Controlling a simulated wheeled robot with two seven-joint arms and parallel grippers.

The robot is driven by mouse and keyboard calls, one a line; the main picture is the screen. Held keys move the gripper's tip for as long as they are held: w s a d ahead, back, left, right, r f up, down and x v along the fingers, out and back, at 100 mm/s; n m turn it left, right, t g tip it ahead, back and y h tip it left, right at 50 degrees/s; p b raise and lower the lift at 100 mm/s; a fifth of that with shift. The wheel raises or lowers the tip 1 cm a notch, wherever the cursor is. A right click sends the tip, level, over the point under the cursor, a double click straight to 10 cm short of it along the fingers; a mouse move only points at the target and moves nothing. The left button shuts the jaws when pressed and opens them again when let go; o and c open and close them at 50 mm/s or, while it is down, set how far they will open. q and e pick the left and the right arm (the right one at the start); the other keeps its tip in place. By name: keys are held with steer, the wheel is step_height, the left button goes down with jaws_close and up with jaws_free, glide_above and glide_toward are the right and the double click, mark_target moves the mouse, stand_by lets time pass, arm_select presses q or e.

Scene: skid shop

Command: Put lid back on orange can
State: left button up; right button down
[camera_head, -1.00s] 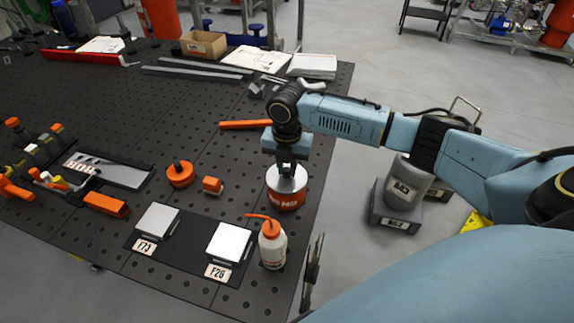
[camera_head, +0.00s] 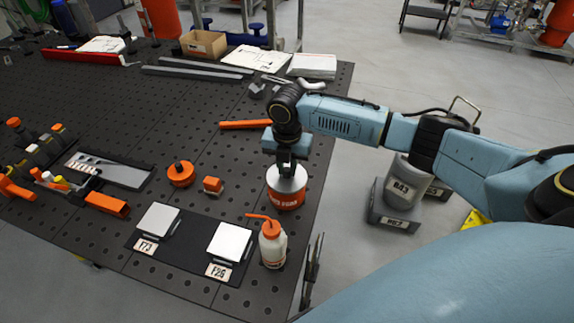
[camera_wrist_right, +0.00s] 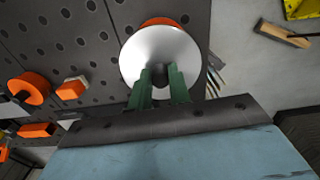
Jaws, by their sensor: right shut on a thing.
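The orange can (camera_head: 286,198) stands upright near the right edge of the dark perforated table. The silver lid (camera_head: 290,181) is at the top of the can and covers its mouth in the head view; whether it is fully seated I cannot tell. My right gripper (camera_head: 287,167) is above the can, pointing down, shut on the lid at its middle. In the right wrist view the round lid (camera_wrist_right: 160,52) shows between and beyond the green fingers (camera_wrist_right: 161,82), with an orange sliver of the can (camera_wrist_right: 160,21) behind it. My left gripper is not in view.
A white bottle with orange spout (camera_head: 272,245) stands in front of the can. Two pale plates (camera_head: 230,243) lie on a black mat to the left. An orange round part (camera_head: 181,174) and a small orange block (camera_head: 212,185) lie left. The table edge is close on the right.

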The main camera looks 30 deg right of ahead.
steer(key=shift+p, duration=0.4)
steer(key=shift+f, duration=0.1)
stand_by(1.1)
steer(key=shift+p, duration=0.55)
stand_by(0.4)
steer(key=c, duration=1.2)
jaws_free()
steer(key=shift+c, duration=0.2)
steer(key=shift+o, duration=0.4)
steer(key=o, duration=0.4)
